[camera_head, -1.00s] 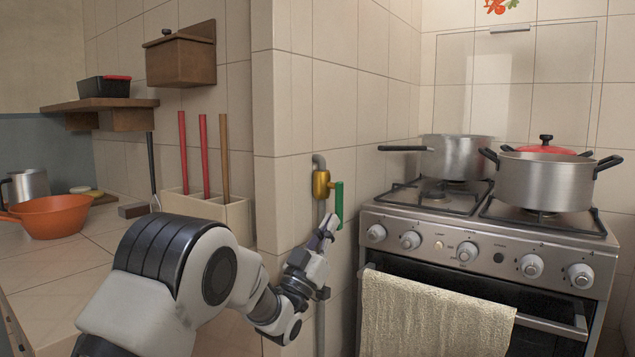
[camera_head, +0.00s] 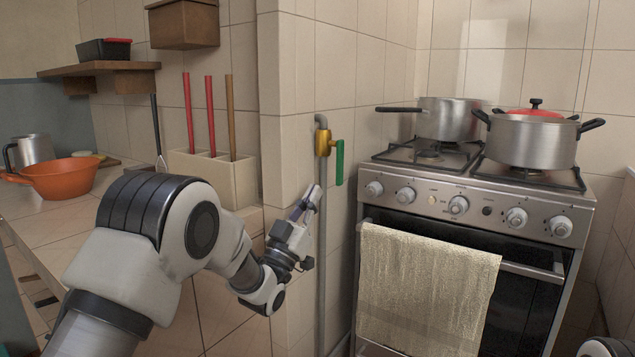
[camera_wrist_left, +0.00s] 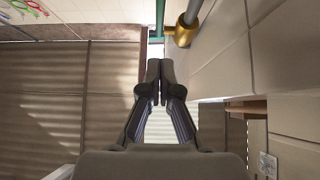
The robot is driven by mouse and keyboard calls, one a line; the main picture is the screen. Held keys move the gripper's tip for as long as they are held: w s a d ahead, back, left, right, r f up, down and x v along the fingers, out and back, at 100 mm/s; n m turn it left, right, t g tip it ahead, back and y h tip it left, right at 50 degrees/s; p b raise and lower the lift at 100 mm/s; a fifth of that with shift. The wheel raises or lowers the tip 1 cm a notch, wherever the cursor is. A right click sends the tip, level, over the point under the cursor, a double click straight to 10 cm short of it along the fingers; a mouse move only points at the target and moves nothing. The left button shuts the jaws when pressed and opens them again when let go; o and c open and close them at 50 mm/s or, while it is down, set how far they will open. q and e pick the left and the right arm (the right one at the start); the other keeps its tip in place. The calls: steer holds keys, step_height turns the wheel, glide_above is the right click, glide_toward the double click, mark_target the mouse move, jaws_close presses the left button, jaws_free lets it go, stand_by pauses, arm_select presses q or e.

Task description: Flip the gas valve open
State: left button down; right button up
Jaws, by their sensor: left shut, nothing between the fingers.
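The gas valve has a brass body (camera_head: 323,143) on a grey vertical pipe (camera_head: 321,250) at the wall corner. Its green handle (camera_head: 339,163) points straight down, alongside the pipe and to its right. My left gripper (camera_head: 314,192) is shut and empty. In the head view its tips are just left of the handle's lower end, with a small gap. In the left wrist view, the closed fingertips (camera_wrist_left: 160,72) point toward the green handle (camera_wrist_left: 160,18) at the top edge, with the brass body (camera_wrist_left: 185,30) to its right. My right gripper is out of view.
The stove (camera_head: 478,205) stands right of the pipe, with two pots on top and a towel (camera_head: 425,290) on its oven rail. The tiled counter (camera_head: 85,215) on the left bears an orange colander (camera_head: 62,180) and a utensil holder (camera_head: 215,175).

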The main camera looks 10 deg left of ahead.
arm_select(q)
steer(key=s+a+f, duration=0.1)
steer(key=s+f, duration=0.2)
steer(key=f, duration=0.2)
steer(key=shift+s+f, duration=0.25)
steer(key=shift+f, duration=0.1)
steer(key=shift+a, duration=0.15)
